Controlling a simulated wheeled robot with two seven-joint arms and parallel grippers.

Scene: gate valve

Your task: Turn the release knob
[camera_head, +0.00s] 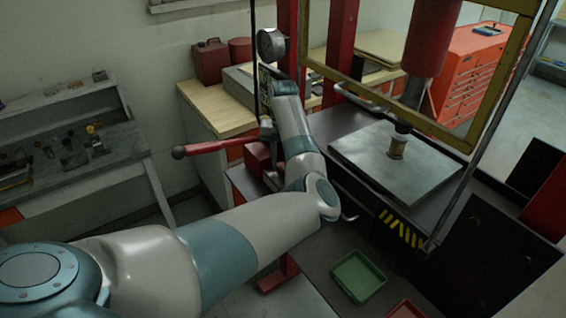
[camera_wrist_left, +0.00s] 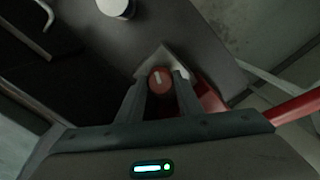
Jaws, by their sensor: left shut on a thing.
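The release knob (camera_wrist_left: 159,80) is a round red knob with a pale mark on its face, seen in the left wrist view. My left gripper (camera_wrist_left: 160,92) has one finger on each side of it and is shut on it. In the head view my left arm comes in from the left and reaches to the red pump block (camera_head: 258,160) beside the press. There the left gripper and the knob are hidden behind my own arm. My right gripper shows in neither view.
A red lever (camera_head: 215,146) sticks out left from the pump block. The press has a metal plate (camera_head: 395,165) under its ram (camera_head: 408,105). A green tray (camera_head: 358,277) lies at the front. A workbench (camera_head: 75,150) stands at the left.

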